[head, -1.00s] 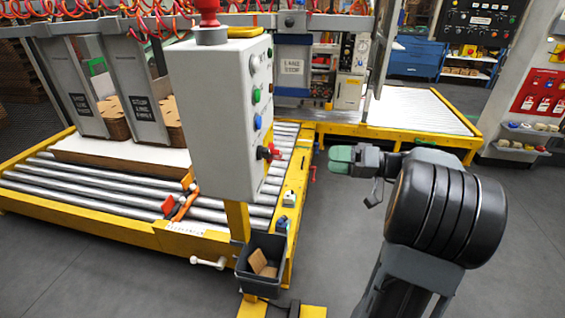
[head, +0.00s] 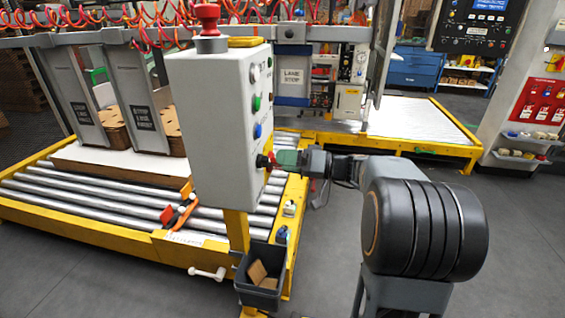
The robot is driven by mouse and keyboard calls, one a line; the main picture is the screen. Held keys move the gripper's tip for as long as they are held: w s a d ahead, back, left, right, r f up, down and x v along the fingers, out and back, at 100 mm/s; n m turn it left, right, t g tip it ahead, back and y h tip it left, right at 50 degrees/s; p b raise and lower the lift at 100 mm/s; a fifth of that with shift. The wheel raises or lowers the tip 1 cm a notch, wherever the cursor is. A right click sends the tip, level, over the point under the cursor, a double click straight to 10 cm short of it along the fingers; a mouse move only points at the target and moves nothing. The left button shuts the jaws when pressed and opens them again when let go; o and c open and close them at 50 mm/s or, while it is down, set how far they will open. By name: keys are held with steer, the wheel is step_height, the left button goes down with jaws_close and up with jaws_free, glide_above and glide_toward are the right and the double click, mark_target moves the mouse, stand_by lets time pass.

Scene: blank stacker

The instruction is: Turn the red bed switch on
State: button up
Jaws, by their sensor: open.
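The red switch (head: 269,162) is a small red handle on a black base, low on the right face of the grey control box (head: 210,120). My gripper (head: 281,160), with green fingertips, is right at the switch, coming from the right. It is open. The fingertips overlap the switch handle in the picture and hide part of it, so I cannot tell whether they touch it or which way the handle is turned.
Above the switch on the same face are a blue button (head: 257,131), a green button (head: 256,103) and a white one. A red mushroom button (head: 208,17) tops the box. A dark bin (head: 248,290) hangs below. The roller conveyor (head: 60,195) lies behind.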

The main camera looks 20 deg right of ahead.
steer(key=shift+w+a, duration=0.3)
steer(key=shift+a, duration=0.3)
steer(key=c, duration=0.9)
steer(key=shift+m, duration=0.3)
steer(key=shift+f+m+p, duration=0.15)
steer(key=shift+m+p, duration=2.75)
steer(key=shift+m, duration=1.4)
steer(key=shift+f+m+p, duration=0.15)
steer(key=shift+m+p, duration=2.7)
steer(key=shift+m, duration=1.45)
steer(key=shift+f, duration=0.1)
